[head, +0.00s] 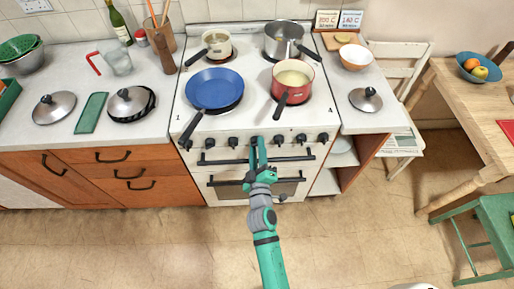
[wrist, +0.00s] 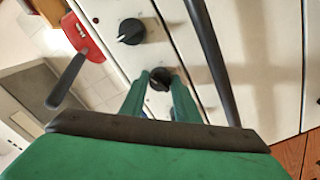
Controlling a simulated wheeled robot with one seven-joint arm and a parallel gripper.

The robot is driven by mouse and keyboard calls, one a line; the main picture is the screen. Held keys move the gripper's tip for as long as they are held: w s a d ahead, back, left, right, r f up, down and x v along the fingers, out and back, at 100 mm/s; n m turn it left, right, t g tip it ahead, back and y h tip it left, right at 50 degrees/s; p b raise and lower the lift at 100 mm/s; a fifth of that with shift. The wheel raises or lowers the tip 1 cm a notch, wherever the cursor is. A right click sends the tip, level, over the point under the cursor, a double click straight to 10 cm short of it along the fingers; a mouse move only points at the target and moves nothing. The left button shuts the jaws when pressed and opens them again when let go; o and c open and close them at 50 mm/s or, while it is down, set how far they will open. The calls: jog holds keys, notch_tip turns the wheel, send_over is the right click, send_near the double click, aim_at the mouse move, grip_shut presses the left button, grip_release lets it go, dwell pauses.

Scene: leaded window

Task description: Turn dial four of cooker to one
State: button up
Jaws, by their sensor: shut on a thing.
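The white cooker (head: 218,125) has a row of black dials along its front panel. My gripper (head: 257,142) reaches up to the middle of this row, and its fingers hide the dial there in the head view. In the wrist view, my green fingers (wrist: 160,82) are shut on that dark dial (wrist: 159,77), one finger on each side. Its pointer setting cannot be read. A free neighbouring dial (wrist: 130,32) with a pale pointer mark shows beside it. A small "1" and "4" are printed at the hob's left and right edges.
The long black oven handle (wrist: 208,55) runs close beside my fingers. The red pot (head: 293,82) and the blue pan (head: 214,88) stand on the hob, and the pan's handle juts over the front edge. The floor (head: 150,250) before the cooker is clear.

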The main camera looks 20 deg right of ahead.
jog(key=shift+n, duration=0.6)
jog(key=o, duration=1)
jog(key=shift+o, duration=0.2)
jog(key=shift+s, duration=0.1)
jog(key=v, duration=1)
jog(key=shift+s, duration=0.3)
